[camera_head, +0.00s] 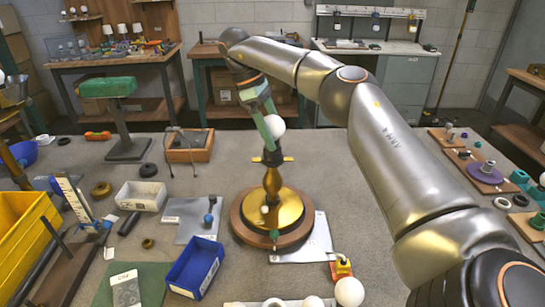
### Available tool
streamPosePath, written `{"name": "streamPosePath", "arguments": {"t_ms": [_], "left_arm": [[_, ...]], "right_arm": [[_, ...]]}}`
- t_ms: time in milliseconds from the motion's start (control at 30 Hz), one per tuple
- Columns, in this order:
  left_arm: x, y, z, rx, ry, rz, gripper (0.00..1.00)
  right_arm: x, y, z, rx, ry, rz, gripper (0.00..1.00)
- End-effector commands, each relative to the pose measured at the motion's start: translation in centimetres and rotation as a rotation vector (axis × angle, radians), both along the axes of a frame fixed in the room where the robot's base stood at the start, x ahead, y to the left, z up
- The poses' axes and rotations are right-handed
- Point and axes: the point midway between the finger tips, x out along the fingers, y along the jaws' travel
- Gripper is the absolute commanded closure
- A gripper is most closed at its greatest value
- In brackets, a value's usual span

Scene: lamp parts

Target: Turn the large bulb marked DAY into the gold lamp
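The gold lamp (273,185) stands upright on a round gold and brown base in the middle of the table. A large white round bulb (274,124) is at the top of the lamp, above its dark socket (272,157). No DAY marking is legible on it. My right arm reaches in from the right, and my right gripper (267,133) comes down at the bulb, overlapping its left side. The fingertips are too small to tell whether they are closed on the bulb or how the bulb sits in the socket. My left gripper is not clearly visible.
Another large white bulb (349,291) lies at the front edge, beside smaller white ones. A blue bin (195,268) and a white bin (141,196) are left of the lamp. A wooden tray (189,147) stands behind. My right arm covers much of the right side.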

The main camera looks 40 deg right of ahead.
Motion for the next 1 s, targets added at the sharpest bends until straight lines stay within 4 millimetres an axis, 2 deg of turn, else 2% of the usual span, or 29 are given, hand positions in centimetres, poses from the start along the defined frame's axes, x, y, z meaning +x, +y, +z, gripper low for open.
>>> {"name": "streamPosePath", "arguments": {"t_ms": [67,433,767,800,1000], "left_arm": [[0.0,0.0,0.0,0.0,0.0,0.0,0.14],[0.0,0.0,0.0,0.0,0.0,0.0,0.14],[0.0,0.0,1.3,0.0,0.0,0.0,0.14],[0.0,0.0,1.1,0.0,-0.001,0.0,0.14],[0.0,0.0,1.0,0.0,-0.001,0.0,0.14]], "right_arm": [[0.0,0.0,0.0,0.0,0.0,-0.001,0.3],[0.0,0.0,0.0,0.0,0.0,-0.001,0.71],[0.0,0.0,0.2,0.001,0.002,-0.103,0.72],[0.0,0.0,0.0,0.0,0.001,-0.104,0.29],[0.0,0.0,-0.1,0.0,0.0,-0.102,0.06]]}}
